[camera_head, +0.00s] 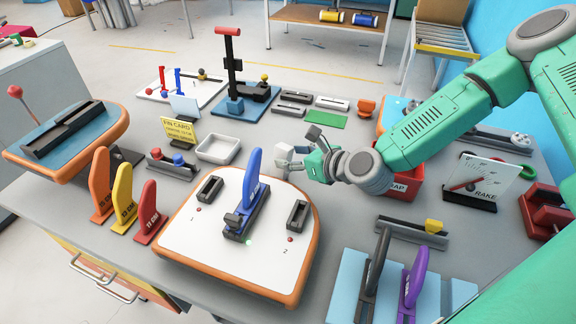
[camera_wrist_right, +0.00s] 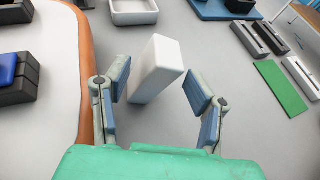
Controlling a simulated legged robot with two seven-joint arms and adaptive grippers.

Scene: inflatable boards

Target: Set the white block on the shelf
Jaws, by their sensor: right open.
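The white block (camera_wrist_right: 156,68) stands on the grey table in the right wrist view, tilted in the picture, in front of and partly between my right gripper's fingers. It also shows in the head view, pale and partly covered by the gripper, as the white block (camera_head: 282,158). My right gripper (camera_head: 303,150) is open, with its fingers on either side of the block's near end and visible gaps in the right wrist view (camera_wrist_right: 158,85). A wooden-topped shelf (camera_head: 300,14) stands at the back, beyond the table. My left gripper is not in view.
A white board with orange edge (camera_head: 205,250) lies left of the gripper, with a blue fin (camera_head: 253,175) upright on it. A white tray (camera_head: 218,149) is close behind. A red bin (camera_head: 405,185) stands right of the gripper. Spools (camera_head: 331,16) rest on the shelf.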

